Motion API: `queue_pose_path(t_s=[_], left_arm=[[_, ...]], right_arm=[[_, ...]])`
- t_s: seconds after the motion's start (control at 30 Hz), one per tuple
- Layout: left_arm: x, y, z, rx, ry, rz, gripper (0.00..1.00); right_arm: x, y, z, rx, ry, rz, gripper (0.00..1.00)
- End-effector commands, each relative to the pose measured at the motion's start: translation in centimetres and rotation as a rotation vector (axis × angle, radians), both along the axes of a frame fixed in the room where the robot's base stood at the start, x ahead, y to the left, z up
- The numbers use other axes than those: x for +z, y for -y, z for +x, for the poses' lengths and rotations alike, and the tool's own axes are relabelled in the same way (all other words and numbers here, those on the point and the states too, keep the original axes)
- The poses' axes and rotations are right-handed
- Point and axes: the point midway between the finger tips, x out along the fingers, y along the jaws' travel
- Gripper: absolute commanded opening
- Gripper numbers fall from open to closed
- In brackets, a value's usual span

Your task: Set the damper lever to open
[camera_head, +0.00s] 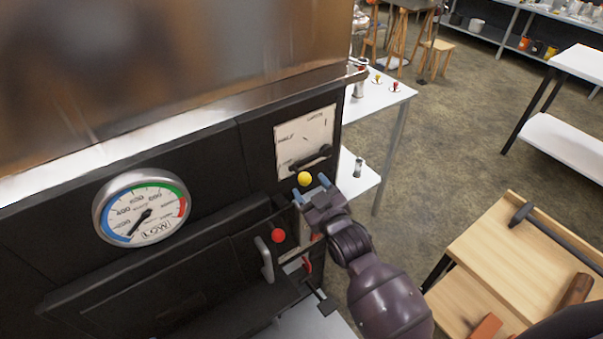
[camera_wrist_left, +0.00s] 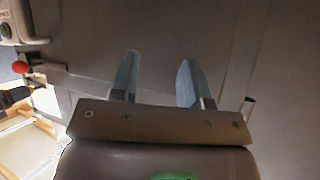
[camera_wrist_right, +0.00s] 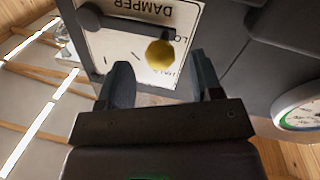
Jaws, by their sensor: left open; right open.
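The damper lever is a black bar with a yellow ball knob (camera_head: 305,179) in front of a white dial plate (camera_head: 299,136) on the dark evaporator front. The bar lies across the plate's lower part in the head view. My right gripper (camera_head: 313,190) is open at the knob. In the right wrist view, the knob (camera_wrist_right: 160,55) shows between and just beyond the open fingertips (camera_wrist_right: 161,68). I cannot tell whether they touch. The plate reads "DAMPER" upside down there; its other labels are partly hidden. My left gripper (camera_wrist_left: 160,62) is open and empty, facing a dark panel.
A round gauge (camera_head: 142,208) sits left on the front. A red knob (camera_head: 278,236) and a handle (camera_head: 265,259) are below the damper. White tables (camera_head: 385,95) stand behind, and a wooden bench (camera_head: 510,260) with tools is at the right. Open floor lies between.

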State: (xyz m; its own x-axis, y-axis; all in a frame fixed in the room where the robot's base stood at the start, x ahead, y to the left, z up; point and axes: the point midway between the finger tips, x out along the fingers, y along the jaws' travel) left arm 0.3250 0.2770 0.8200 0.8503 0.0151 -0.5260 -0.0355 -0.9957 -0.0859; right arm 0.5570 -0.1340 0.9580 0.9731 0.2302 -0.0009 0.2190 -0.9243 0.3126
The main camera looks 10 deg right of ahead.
Motion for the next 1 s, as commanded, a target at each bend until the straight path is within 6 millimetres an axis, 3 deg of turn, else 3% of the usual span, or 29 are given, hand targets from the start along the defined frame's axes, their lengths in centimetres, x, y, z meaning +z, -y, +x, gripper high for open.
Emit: queue_pose_path(t_s=[0.1, 0.33, 0.77, 1.0], left_arm=[[0.3, 0.0, 0.3, -0.002, 0.007, 0.0, 0.43], [0.3, 0.1, 0.4, -0.002, 0.009, 0.0, 0.43], [0.3, 0.1, 0.4, -0.002, 0.009, 0.0, 0.43], [0.1, 0.0, 0.3, -0.002, 0.005, 0.0, 0.43]], right_arm=[[0.0, -0.5, 1.9, 0.0, 0.001, 0.0, 0.59], [0.0, -1.1, 4.4, 0.0, 0.0, 0.0, 0.59], [0.0, -1.2, 5.2, 0.0, -0.001, 0.0, 0.59], [0.0, -1.2, 5.2, 0.0, -0.001, 0.0, 0.26]])
